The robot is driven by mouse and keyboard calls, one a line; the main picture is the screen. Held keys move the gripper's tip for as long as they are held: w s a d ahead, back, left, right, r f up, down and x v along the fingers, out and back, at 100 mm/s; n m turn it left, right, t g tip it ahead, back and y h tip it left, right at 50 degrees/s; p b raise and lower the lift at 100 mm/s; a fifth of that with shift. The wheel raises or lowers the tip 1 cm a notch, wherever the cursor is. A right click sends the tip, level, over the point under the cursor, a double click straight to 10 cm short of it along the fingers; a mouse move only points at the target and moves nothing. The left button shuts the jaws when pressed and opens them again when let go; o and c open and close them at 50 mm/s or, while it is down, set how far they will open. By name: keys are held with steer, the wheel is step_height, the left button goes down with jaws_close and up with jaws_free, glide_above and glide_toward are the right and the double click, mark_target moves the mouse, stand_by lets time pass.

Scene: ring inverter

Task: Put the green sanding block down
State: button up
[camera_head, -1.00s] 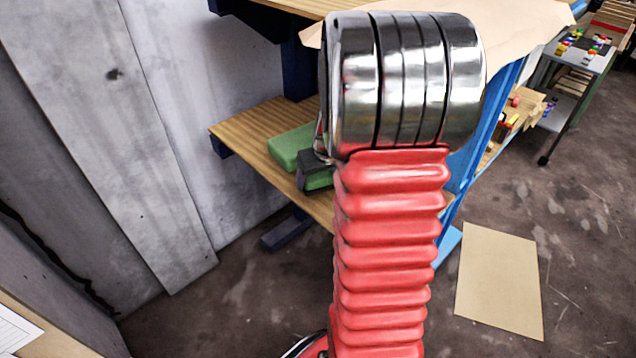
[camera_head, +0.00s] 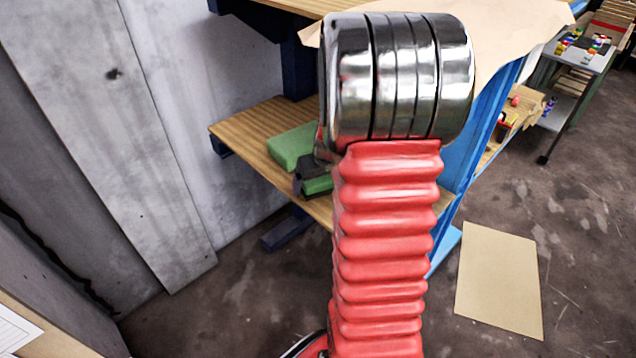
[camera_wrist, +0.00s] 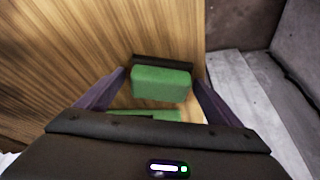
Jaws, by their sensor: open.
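A green sanding block (camera_head: 318,186) is at the front edge of the wooden shelf, partly covered by a dark part in the head view. In the wrist view the green block (camera_wrist: 161,83) lies between my gripper's (camera_wrist: 160,78) two spread fingers, with a dark strip along its far side. The fingers stand apart, with a narrow gap on each side of the block. I cannot tell whether it lies fully flat. A second green block (camera_head: 292,147) lies on the shelf closer to the wall; its edge shows near my palm in the wrist view (camera_wrist: 150,114).
The wooden shelf (camera_head: 252,126) has bare board at left, beside the grey wall (camera_head: 120,120). A higher shelf and blue posts stand above and right of it. A tan sheet (camera_head: 498,282) lies on the floor. A cart (camera_head: 578,68) with small colourful items stands at back right.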

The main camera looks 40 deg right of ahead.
steer(key=v, duration=1.2)
steer(key=shift+a+r, duration=0.1)
stand_by(0.7)
steer(key=s+a+r+n, duration=0.1)
steer(key=s+a, duration=0.3)
steer(key=a, duration=0.6)
steer(key=s+a+r+n+t+y, duration=0.1)
steer(key=s+a+r, duration=0.3)
steer(key=a, duration=0.5)
steer(key=s+a+r+n, duration=0.2)
steer(key=s+a+r, duration=0.1)
steer(key=a, duration=0.7)
steer(key=shift+s+a+y, duration=0.3)
steer(key=shift+s+a, duration=0.1)
